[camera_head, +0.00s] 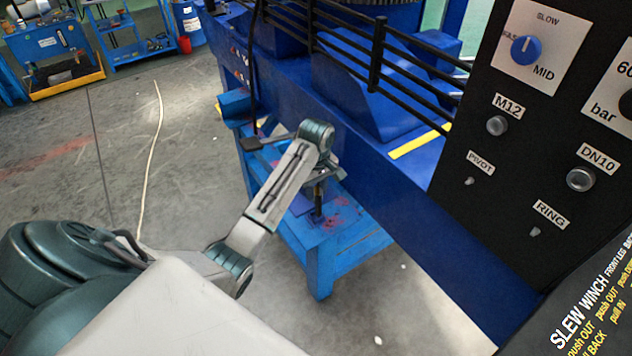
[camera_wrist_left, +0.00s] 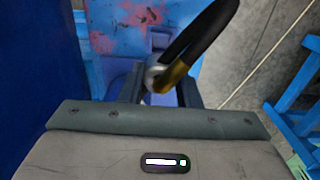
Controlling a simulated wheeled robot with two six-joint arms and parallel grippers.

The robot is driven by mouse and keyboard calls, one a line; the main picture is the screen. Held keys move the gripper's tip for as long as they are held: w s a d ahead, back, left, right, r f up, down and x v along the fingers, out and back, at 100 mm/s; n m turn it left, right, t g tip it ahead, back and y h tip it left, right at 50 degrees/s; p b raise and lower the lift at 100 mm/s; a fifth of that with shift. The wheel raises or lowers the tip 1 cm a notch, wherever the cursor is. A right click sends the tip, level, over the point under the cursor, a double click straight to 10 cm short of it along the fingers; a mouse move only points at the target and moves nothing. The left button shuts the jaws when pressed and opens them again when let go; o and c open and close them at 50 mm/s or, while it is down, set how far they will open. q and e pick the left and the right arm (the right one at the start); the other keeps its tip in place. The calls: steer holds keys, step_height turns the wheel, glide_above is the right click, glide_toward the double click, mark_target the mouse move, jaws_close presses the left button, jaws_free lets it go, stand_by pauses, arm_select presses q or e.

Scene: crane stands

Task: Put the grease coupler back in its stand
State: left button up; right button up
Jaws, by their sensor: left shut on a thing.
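The grease coupler (camera_wrist_left: 165,77), a metal and brass-coloured fitting on a thick black hose, sits between the fingers of my left gripper (camera_wrist_left: 160,90) in the left wrist view. The gripper is shut on it. In the head view my left gripper (camera_head: 317,190) points down over the top of a low blue stand (camera_head: 345,225) with red stains. A small dark part shows just below the gripper there; I cannot tell whether it touches the stand. The stained blue top (camera_wrist_left: 115,30) also shows in the left wrist view. My right gripper is not in view.
A blue machine frame (camera_head: 400,185) with black rails runs close beside the stand. A black control panel (camera_head: 520,150) with knobs fills the right. A thin pale cable (camera_head: 152,150) lies on the grey floor. Blue workbenches (camera_head: 50,45) stand at the far left.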

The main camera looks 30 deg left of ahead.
arm_select(q)
steer(key=shift+a+r, duration=0.1)
steer(key=shift+a, duration=0.1)
steer(key=shift+d, duration=0.1)
steer(key=shift+f, duration=0.5)
steer(key=shift+f+b, duration=0.4)
steer(key=shift+f, duration=0.45)
steer(key=shift+f+b, duration=0.35)
steer(key=shift+f, duration=1.1)
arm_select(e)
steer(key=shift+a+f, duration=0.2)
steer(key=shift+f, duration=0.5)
arm_select(q)
steer(key=shift+f, duration=0.1)
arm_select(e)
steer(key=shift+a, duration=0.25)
arm_select(q)
steer(key=shift+f, duration=0.1)
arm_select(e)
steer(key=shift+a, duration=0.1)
